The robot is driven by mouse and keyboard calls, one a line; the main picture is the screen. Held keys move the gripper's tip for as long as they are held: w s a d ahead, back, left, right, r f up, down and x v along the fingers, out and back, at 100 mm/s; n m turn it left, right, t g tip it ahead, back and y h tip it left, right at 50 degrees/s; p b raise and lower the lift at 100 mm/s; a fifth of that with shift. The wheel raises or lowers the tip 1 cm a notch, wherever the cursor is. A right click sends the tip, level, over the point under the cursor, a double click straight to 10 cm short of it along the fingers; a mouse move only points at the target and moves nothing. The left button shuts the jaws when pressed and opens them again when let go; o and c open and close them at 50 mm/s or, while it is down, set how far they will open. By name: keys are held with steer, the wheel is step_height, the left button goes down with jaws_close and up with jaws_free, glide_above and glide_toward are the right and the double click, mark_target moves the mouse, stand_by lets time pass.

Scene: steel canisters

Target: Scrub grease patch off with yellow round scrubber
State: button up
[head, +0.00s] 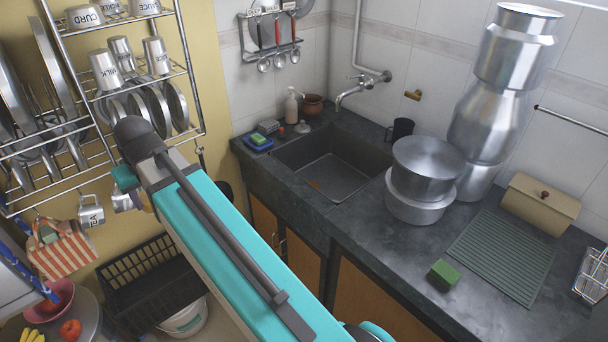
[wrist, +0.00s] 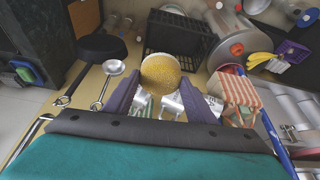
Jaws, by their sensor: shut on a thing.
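In the wrist view, my gripper (wrist: 160,88) is shut on the yellow round scrubber (wrist: 161,73), a textured disc between its two purple fingers. It is held in the air on the side of the rack and hanging utensils, away from the counter. In the head view my arm reaches to the upper left; the gripper and scrubber cannot be made out there.
A wire rack (head: 190,75) with steel cups and plates stands at left. Stacked pots (head: 424,165) and tall canisters (head: 490,110) stand right of the sink. A green block (head: 444,273) lies near a ribbed mat (head: 505,255). A black basket (wrist: 180,33) and striped bag (wrist: 237,90) are near my gripper.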

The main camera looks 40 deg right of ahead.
steer(key=s+f, duration=0.3)
steer(key=shift+f, duration=0.3)
steer(key=shift+d, duration=0.1)
